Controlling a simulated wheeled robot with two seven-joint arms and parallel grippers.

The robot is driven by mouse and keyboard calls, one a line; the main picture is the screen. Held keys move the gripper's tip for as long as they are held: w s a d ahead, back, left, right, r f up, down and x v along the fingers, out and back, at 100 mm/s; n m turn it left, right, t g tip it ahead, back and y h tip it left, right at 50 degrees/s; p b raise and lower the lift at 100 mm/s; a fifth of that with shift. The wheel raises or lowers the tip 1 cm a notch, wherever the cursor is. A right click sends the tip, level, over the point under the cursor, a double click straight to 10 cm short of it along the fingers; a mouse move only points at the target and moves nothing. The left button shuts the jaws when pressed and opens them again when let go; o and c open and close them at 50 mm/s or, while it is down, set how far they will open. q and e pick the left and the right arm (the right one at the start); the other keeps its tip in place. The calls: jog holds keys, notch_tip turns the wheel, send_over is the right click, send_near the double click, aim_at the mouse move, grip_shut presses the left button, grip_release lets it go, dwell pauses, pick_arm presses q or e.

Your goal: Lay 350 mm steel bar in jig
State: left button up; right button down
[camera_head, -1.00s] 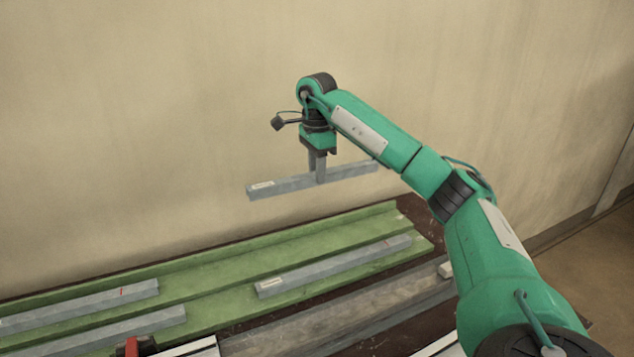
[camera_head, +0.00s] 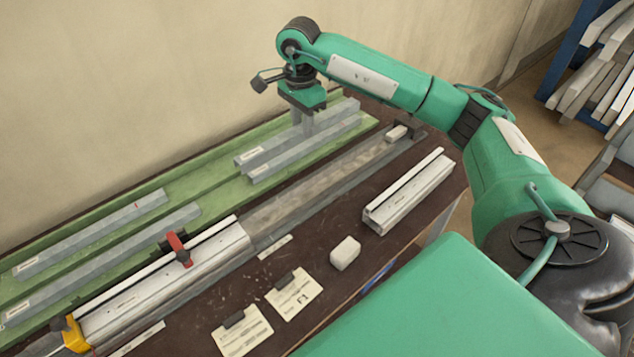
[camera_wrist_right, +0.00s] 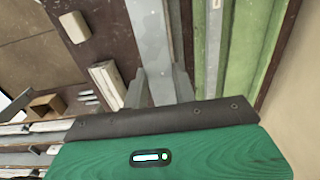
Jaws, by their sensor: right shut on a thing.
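My right gripper (camera_head: 304,127) is shut on a grey steel bar (camera_head: 262,151) with a white label near its left end. The bar appears above the green rack, just behind a similar bar (camera_head: 275,168) lying there; I cannot tell the gap under it. In the right wrist view both fingers (camera_wrist_right: 159,82) point away from the camera, with a grey strip between them. A long grey bed (camera_head: 320,185), probably the jig, runs in front of the rack, with a dark stop (camera_head: 407,126) at its far end. My left gripper is out of view. No bar length is readable.
The green rack (camera_head: 205,172) holds more bars at left (camera_head: 95,232). A pale rail with a red clamp (camera_head: 178,247) and a yellow clamp (camera_head: 75,335) lies front left. A short rail (camera_head: 410,190), white block (camera_head: 345,253) and cards (camera_head: 293,293) occupy the bench front.

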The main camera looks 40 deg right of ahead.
jog(key=f+p, duration=0.5)
jog(key=f, duration=1.5)
jog(key=shift+s+f+p, duration=0.15)
jog(key=shift+s+p, duration=0.05)
jog(key=shift+p, duration=0.1)
jog(key=shift+f, duration=0.1)
